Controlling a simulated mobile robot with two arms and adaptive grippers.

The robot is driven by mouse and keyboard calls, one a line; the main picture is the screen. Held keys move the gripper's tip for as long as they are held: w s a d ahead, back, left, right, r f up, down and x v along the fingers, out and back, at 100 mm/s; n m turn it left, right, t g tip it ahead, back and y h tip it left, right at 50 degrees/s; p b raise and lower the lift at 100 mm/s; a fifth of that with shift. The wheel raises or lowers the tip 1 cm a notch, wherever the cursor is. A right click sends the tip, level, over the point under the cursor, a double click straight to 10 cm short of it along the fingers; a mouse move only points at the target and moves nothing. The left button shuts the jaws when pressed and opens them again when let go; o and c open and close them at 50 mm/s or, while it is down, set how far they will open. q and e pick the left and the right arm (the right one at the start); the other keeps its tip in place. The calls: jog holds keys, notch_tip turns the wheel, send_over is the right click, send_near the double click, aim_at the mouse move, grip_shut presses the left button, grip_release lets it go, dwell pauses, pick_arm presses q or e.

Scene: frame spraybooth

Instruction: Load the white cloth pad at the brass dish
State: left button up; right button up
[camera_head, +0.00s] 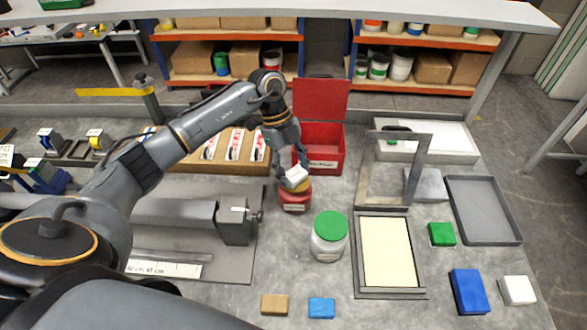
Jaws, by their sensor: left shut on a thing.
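My left gripper (289,164) is shut on the white cloth pad (295,178), a small white block-shaped piece. It holds the pad low over a red round container (295,201). A yellowish brass dish (302,188) shows as a narrow rim on top of that container, just under the pad. The pad and fingers cover most of the dish. I cannot tell whether the pad touches the dish. My right gripper is not in view.
An open red box (320,148) stands right behind the dish. A jar with a green lid (330,236) stands in front to the right. A grey frame (388,252) with a cream panel, a grey tray (483,210) and loose coloured blocks lie at the right.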

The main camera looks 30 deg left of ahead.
aim_at(293, 172)
pick_arm(q)
notch_tip(293, 172, up, 7)
jog(key=p, duration=0.6)
dwell(0.4)
dwell(0.6)
